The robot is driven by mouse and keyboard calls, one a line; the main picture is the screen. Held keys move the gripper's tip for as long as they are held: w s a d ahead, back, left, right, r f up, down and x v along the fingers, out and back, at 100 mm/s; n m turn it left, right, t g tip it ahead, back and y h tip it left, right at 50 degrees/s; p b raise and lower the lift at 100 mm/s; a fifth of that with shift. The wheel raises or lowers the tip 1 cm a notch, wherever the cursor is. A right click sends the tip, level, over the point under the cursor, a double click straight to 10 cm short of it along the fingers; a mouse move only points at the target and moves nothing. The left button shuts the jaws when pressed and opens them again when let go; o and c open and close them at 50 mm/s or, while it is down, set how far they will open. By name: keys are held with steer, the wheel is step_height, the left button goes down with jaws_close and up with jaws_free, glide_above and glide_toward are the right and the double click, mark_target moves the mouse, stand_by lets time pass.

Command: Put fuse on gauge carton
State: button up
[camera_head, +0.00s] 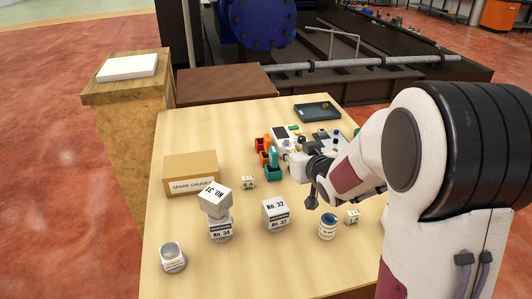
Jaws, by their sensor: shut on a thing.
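The gauge carton (191,173) is a brown box labelled "SPARE GAUGES", at the left of the table. Its top looks bare. My gripper (311,188) is right of the carton, over the right middle of the table. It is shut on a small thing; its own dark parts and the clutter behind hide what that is. A small white block marked "6 A" (248,183) stands right of the carton. Another, marked "3 A" (352,217), stands at the front right, partly close to my arm. I cannot tell whether these are fuses.
White blocks "No. 31" (214,195), stacked on "No. 34" (220,229), and "No. 32" (275,213) stand in front. A round pot (172,257) and a blue-topped jar (328,226) are nearer. Coloured bins (273,167) and a dark tray (317,111) lie behind.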

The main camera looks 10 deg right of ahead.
steer(key=shift+w+a+r+y, duration=0.25)
steer(key=shift+w+a+y, duration=0.1)
steer(key=shift+a, duration=0.1)
steer(key=w+a+r+n+g+y, duration=0.1)
steer(key=w+a+r+n+y, duration=0.2)
steer(key=a, duration=0.4)
steer(key=w+a+r+n+y, duration=0.2)
steer(key=w+a, duration=0.2)
steer(key=a, duration=0.2)
step_height(320, 180, up, 2)
steer(key=n+g+y, duration=0.3)
steer(key=n, duration=0.1)
glide_above(190, 163)
steer(key=shift+s+r, duration=0.1)
steer(key=shift+r, duration=0.05)
steer(key=shift+y, duration=0.25)
steer(key=shift+f, duration=3.15)
steer(key=shift+f, duration=1.9)
